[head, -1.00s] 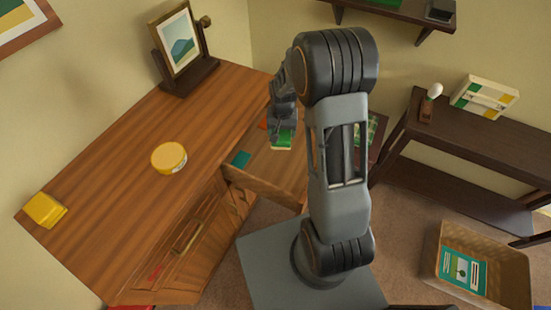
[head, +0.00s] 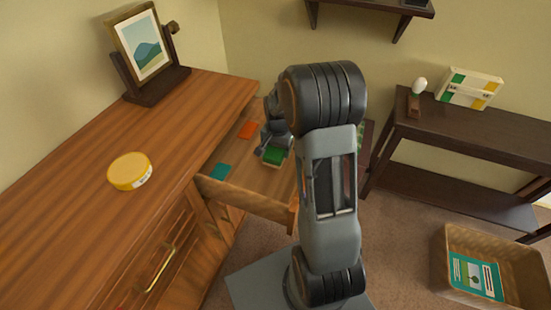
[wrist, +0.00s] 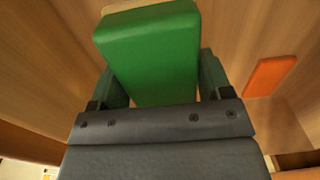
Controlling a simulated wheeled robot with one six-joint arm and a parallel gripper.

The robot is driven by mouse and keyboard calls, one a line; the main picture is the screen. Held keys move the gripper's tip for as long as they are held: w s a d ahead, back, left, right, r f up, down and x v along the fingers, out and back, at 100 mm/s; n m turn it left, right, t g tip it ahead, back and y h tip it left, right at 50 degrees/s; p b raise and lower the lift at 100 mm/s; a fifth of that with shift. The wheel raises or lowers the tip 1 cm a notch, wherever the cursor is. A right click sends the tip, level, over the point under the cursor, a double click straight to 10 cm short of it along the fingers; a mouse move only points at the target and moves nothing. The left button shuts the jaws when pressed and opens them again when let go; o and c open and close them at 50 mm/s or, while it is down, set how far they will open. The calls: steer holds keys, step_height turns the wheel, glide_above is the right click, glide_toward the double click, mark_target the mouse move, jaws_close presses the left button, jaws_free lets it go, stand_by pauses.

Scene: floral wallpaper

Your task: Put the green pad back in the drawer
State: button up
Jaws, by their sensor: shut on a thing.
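The green pad (head: 272,155) is between the fingers of my gripper (head: 276,142), which is over the open drawer (head: 246,197) of the wooden desk. In the wrist view the green pad (wrist: 150,45) sticks out past the fingers of my gripper (wrist: 155,85), which is shut on it. The drawer's wooden interior shows around it. I cannot tell whether the pad touches the drawer bottom. My arm hides the right part of the drawer.
An orange flat item (head: 247,131) and a teal one (head: 220,171) lie in the drawer; the orange one also shows in the wrist view (wrist: 270,75). A yellow round tin (head: 130,172) and a framed picture (head: 146,50) stand on the desktop (head: 80,210). A basket (head: 520,262) is at right.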

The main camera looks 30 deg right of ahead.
mark_target(277, 156)
steer(key=shift+f+b, duration=0.45)
steer(key=shift+f, duration=1.55)
steer(key=shift+f, duration=0.1)
steer(key=shift+f, duration=0.1)
steer(key=o, duration=0.9)
step_height(277, 156, up, 12)
steer(key=shift+p, duration=1.25)
steer(key=s+a+r+n+t, duration=0.1)
steer(key=s+a+r+n, duration=0.2)
steer(key=s, duration=0.5)
steer(key=s+a+r+n+t, duration=0.2)
steer(key=s+a+r+n, duration=0.2)
steer(key=s+a+n, duration=0.2)
steer(key=shift+s+a+r+n, duration=0.3)
steer(key=shift+s+a, duration=0.1)
steer(key=shift+s, duration=0.75)
